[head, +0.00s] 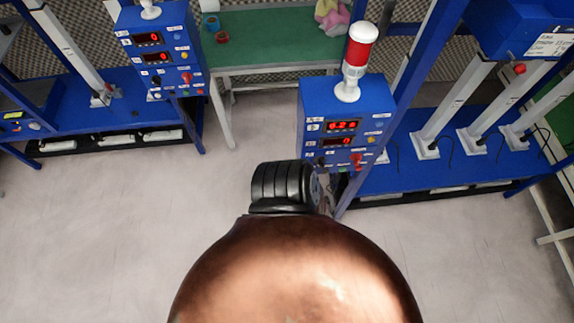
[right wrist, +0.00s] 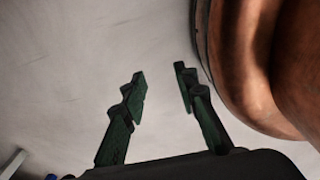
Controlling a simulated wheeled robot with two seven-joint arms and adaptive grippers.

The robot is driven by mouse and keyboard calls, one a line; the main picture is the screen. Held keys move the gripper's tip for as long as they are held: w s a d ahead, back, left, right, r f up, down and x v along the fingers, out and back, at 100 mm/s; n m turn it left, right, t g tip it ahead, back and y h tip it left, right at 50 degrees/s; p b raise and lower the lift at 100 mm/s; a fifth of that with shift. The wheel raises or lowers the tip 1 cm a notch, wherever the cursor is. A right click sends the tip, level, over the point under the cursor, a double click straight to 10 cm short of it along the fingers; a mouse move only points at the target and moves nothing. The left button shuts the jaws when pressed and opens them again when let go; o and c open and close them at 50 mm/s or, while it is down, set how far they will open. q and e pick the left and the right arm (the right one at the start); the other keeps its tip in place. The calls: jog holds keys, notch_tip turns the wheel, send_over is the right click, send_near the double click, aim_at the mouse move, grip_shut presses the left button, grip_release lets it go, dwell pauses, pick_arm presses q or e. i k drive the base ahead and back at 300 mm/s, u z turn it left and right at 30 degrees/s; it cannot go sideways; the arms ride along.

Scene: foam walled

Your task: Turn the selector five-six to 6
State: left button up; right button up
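A blue control box (head: 312,112) stands right of centre in the head view, with two red displays, a red lever-like knob (head: 356,160) and a dark knob (head: 320,161) low on its face. A second blue control box (head: 130,30) at the upper left carries similar displays, a red knob (head: 187,77) and a dark knob (head: 154,82). The labels are too small to read, so I cannot tell which knob is the selector five-six or where it points. My right gripper (right wrist: 161,88) is open and empty above bare floor in the right wrist view. My left gripper is not in view.
A red and white signal lamp (head: 359,60) stands on the nearer box. A green-topped table (head: 270,45) is behind. Blue machine frames with white columns (head: 440,110) stand right and left. The pale floor (head: 100,230) in front is clear.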

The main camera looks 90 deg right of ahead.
aim_at(318, 160)
jog(key=u, duration=1)
jog(key=i, duration=1.15)
jog(key=z, duration=3.95)
